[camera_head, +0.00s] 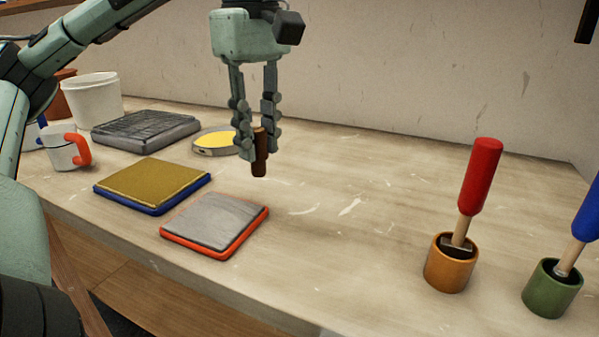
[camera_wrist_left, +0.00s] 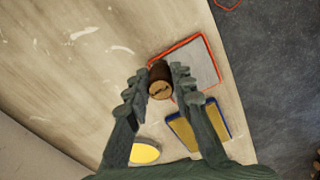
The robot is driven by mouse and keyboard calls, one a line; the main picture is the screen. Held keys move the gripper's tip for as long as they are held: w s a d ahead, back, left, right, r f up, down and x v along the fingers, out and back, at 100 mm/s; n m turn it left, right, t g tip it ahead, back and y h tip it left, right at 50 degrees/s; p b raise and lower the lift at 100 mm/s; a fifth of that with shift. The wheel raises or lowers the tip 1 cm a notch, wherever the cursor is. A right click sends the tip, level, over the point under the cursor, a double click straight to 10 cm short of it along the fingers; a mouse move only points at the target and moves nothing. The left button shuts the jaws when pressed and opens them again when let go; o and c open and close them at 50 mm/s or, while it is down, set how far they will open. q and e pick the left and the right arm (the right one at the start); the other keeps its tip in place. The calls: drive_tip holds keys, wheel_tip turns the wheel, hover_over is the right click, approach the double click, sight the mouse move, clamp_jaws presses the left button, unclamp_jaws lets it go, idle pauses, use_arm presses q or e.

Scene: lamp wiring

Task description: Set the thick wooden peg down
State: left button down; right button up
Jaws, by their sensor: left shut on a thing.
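The thick wooden peg (camera_head: 260,155) is a short dark brown cylinder. My left gripper (camera_head: 257,138) points down and is shut on it, with a finger on either side. The peg stands roughly upright and its lower end sticks out below the fingertips. It seems to be over the pale wooden bench (camera_head: 330,215); I cannot tell if it touches. In the left wrist view the peg's lighter round end (camera_wrist_left: 160,90) faces the camera between the fingers. My right gripper is not in view.
A red-edged grey pad (camera_head: 215,223), a blue-edged yellow pad (camera_head: 152,184), a round yellow dish (camera_head: 215,141) and a dark slab (camera_head: 146,130) lie left. Orange (camera_head: 449,268) and green (camera_head: 552,290) cups hold handled tools at right. The bench middle is clear.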

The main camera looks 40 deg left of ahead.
use_arm(q)
drive_tip(key=shift+w+a+f+b, duration=0.25)
drive_tip(key=shift+w+f+b, duration=0.25)
drive_tip(key=shift+w+f, duration=1.05)
drive_tip(key=shift+w+a+f+b, duration=0.25)
drive_tip(key=shift+w+f+b, duration=0.3)
drive_tip(key=shift+w+f, duration=1)
drive_tip(key=shift+w+a+f+b, duration=0.25)
drive_tip(key=shift+w+f+b, duration=0.25)
drive_tip(key=shift+w+f, duration=1.05)
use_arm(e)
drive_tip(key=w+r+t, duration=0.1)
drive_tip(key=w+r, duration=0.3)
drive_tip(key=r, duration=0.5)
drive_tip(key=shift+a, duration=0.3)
use_arm(q)
drive_tip(key=shift+s+f, duration=0.1)
drive_tip(key=shift+f, duration=0.15)
drive_tip(key=shift+f, duration=0.1)
drive_tip(key=c, duration=1.3)
unclamp_jaws()
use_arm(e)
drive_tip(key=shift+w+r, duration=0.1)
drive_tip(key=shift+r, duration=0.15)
use_arm(q)
drive_tip(key=shift+r, duration=0.2)
